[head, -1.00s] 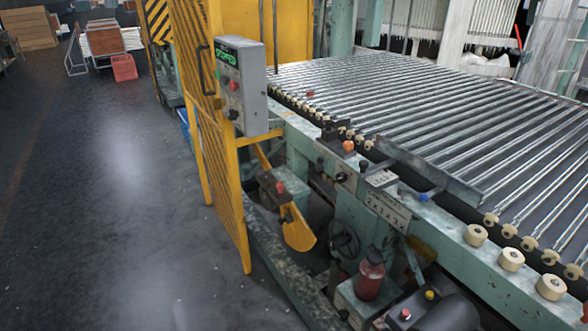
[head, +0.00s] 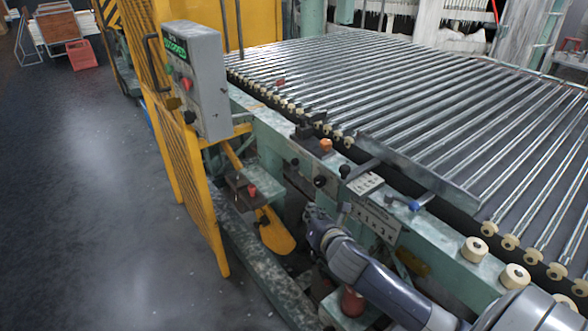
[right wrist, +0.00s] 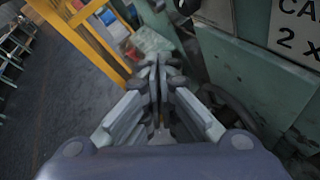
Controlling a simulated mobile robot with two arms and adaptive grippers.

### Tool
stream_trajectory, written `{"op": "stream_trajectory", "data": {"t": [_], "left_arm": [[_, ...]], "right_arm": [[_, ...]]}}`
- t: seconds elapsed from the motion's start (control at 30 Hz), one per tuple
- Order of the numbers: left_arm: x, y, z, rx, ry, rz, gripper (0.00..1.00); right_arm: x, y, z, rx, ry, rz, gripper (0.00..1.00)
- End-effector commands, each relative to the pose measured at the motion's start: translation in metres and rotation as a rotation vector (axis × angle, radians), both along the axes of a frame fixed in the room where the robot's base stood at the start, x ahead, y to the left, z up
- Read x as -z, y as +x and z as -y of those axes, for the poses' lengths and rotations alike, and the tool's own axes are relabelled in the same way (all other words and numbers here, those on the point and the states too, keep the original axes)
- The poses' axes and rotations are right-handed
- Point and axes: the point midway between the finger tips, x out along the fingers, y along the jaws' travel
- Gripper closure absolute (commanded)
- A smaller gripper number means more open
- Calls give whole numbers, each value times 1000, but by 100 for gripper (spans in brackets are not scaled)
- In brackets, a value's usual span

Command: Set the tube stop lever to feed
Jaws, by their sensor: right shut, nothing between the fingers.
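My right gripper (head: 312,216) reaches in from the lower right, beside the green machine frame (head: 268,128). It is shut and empty; its closed fingers (right wrist: 156,75) also show in the right wrist view. Two handles sit by the long metal stop bar (head: 425,172) along the tube bed: one with a black knob (head: 345,171), one with a blue knob (head: 414,206). I cannot tell which is the tube stop lever. Both are apart from the gripper, up and to its right. A white label plate (head: 376,222) is below them. My left gripper is not in view.
A grey control box (head: 200,80) with a green display stands on the yellow mesh guard (head: 190,180) at left. A yellow paddle (head: 275,230) hangs near the gripper. The floor at left is free.

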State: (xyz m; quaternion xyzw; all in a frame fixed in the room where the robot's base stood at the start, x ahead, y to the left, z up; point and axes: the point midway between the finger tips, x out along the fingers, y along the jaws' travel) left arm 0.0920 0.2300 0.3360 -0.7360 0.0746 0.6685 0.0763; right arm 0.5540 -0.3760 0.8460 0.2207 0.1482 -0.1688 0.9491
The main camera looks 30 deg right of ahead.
Motion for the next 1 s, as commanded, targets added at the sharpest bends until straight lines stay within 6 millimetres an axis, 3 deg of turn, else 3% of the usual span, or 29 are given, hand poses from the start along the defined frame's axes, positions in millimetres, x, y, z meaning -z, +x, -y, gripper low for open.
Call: {"op": "stream_trajectory", "data": {"t": [0.2,0.67,1.0], "left_arm": [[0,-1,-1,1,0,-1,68],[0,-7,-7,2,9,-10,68],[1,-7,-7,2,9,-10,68]], "right_arm": [[-16,13,8,-64,-158,12,100],[-16,18,9,-67,-168,14,100],[-1,67,22,-64,-164,15,100]]}}
